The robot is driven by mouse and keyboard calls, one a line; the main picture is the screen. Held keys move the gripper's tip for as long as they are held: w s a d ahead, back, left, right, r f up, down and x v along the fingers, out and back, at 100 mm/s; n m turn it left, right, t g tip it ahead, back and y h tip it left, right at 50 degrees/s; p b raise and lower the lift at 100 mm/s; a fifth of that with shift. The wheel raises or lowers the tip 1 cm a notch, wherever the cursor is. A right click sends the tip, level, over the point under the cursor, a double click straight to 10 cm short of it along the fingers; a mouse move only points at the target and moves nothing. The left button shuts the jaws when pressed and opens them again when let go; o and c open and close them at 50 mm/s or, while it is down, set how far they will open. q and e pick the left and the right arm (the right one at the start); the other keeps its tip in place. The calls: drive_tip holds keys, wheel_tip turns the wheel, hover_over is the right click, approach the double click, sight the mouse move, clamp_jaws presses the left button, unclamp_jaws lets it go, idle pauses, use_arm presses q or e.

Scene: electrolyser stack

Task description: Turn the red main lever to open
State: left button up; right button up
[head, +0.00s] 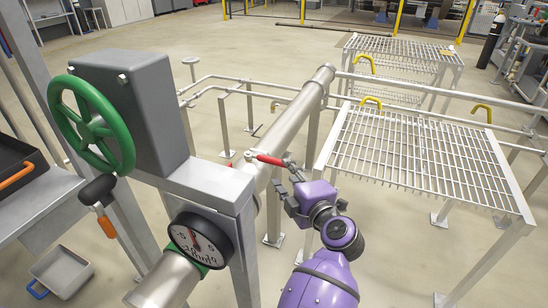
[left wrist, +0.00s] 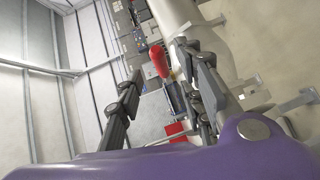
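My right gripper is in neither view.
A green handwheel (head: 92,125) on a grey housing (head: 125,105) and a round gauge (head: 199,240) stand to the left. A black lever with an orange grip (head: 104,220) hangs below the wheel. A grated platform (head: 420,155) with yellow handles lies right of my arm.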

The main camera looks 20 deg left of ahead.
sight(280, 166)
use_arm(q)
drive_tip(key=b+x, duration=0.1)
drive_tip(key=x, duration=0.5)
drive_tip(key=shift+f+b, duration=0.15)
drive_tip(key=shift+b, duration=0.25)
drive_tip(key=shift+w+a, duration=0.45)
clamp_jaws()
